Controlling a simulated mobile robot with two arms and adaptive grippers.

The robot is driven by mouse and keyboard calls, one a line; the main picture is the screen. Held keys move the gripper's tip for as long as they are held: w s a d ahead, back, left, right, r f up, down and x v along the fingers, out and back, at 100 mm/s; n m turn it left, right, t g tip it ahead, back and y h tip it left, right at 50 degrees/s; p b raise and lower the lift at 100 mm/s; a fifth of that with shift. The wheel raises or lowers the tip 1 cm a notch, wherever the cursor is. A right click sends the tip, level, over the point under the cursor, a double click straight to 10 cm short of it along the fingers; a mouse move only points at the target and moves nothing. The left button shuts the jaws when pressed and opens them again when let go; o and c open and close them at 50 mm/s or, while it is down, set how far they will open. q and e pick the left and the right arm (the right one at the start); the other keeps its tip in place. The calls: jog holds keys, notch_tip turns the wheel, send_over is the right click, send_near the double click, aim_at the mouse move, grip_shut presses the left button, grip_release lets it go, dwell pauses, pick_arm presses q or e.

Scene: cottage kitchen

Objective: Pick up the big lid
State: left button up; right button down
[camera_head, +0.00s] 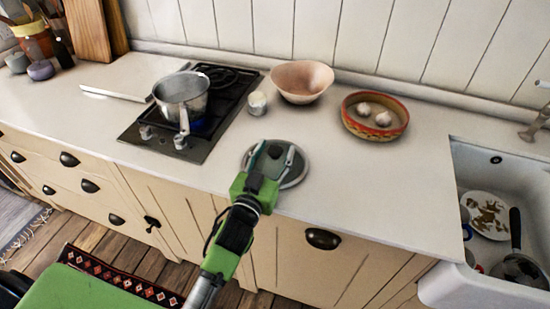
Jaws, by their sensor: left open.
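The big lid (297,178) is a round grey disc lying flat on the white counter, right of the hob. My left gripper (273,152), green with grey fingers, is over the lid with its fingers spread open. The gripper hides the middle and front left of the lid, so I cannot tell whether the fingers touch it or its knob. My right gripper is not in this view.
A metal pot (181,98) stands on the black hob (197,148). A sink (461,171) lies right. Counter beside the lid is clear.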

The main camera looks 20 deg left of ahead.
pick_arm(q)
jog(key=shift+w, duration=0.2)
grip_shut()
jog(key=shift+r, duration=0.1)
jog(key=shift+r, duration=0.1)
